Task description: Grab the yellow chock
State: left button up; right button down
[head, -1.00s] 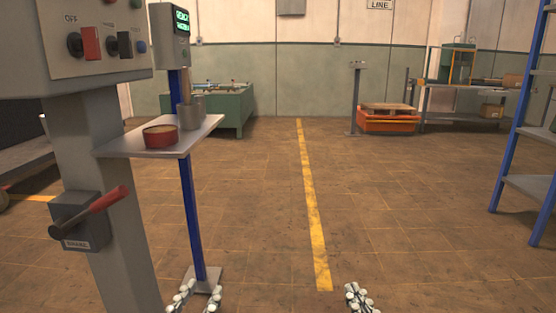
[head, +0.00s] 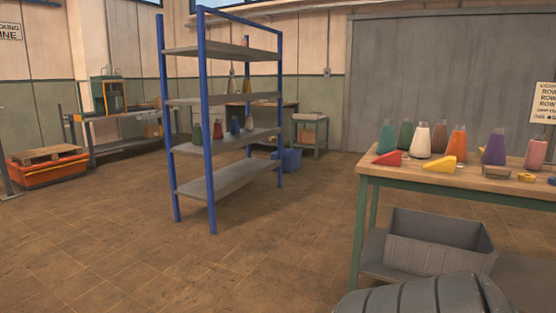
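The yellow chock (head: 440,164) is a small wedge lying on the wooden top of a workbench (head: 400,172) at the right of the head view. A red wedge (head: 388,158) lies to its left, near the bench's left corner. A white flask (head: 421,140) stands just behind and between the two wedges. Neither of my grippers shows in the head view now.
Several coloured flasks (head: 494,146) stand along the bench. A grey crate (head: 440,244) sits on its lower shelf. A dark ribbed rounded object (head: 425,298) is at the bottom right. A blue-framed shelf rack (head: 208,150) stands left of centre. Floor between rack and bench is clear.

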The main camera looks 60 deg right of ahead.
aim_at(446, 164)
jog(key=z, duration=3.1)
